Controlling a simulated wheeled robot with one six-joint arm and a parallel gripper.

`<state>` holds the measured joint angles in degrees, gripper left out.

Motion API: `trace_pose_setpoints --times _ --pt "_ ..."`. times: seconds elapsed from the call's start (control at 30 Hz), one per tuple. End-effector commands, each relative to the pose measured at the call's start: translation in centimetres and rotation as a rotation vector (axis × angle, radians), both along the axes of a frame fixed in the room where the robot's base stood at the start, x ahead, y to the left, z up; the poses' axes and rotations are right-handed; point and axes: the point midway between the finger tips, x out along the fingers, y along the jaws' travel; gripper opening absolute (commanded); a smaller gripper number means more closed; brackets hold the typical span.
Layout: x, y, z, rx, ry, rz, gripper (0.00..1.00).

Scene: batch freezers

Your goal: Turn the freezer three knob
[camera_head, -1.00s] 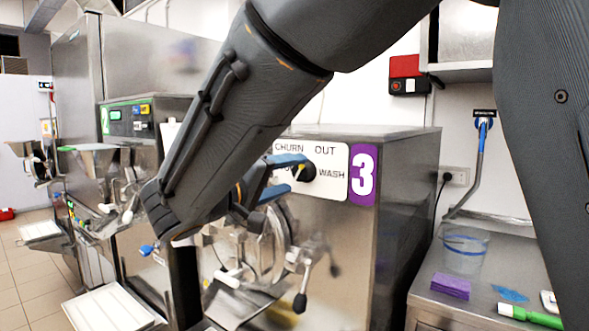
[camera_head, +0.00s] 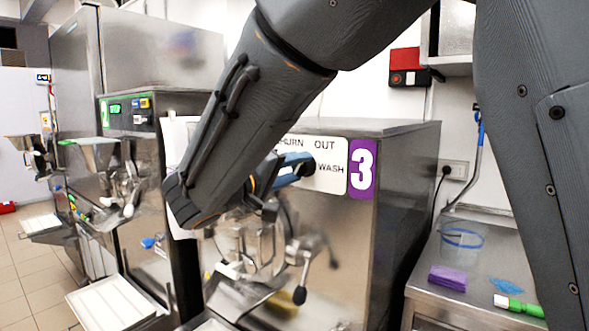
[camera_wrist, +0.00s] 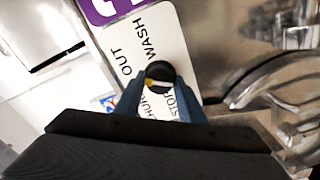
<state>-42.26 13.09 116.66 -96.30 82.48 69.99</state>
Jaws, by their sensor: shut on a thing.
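Freezer three (camera_head: 350,235) is a steel cabinet with a purple "3" label (camera_head: 361,169) and a white panel with words such as OUT and WASH. Its black round knob (camera_head: 307,167) sits in the middle of that panel. My gripper (camera_head: 297,166) has blue fingers and reaches the knob from the left, below my dark arm. In the wrist view the knob (camera_wrist: 160,76) lies between the two fingertips (camera_wrist: 159,86), with a yellow mark showing on it. The gripper is shut on the knob. My arm hides part of the panel's left side.
The churn door with levers (camera_head: 255,250) is below the panel. Another freezer (camera_head: 125,150) stands to the left.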

Motion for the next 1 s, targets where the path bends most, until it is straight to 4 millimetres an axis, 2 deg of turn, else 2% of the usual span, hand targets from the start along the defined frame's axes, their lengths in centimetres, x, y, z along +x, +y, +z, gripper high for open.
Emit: trace_pose_setpoints --times 0.37,1.0 --pt "0.04 -0.11 -0.08 -0.107 0.084 -0.002 0.13" --pt "0.00 -0.12 0.08 -0.570 0.446 -0.003 0.13"
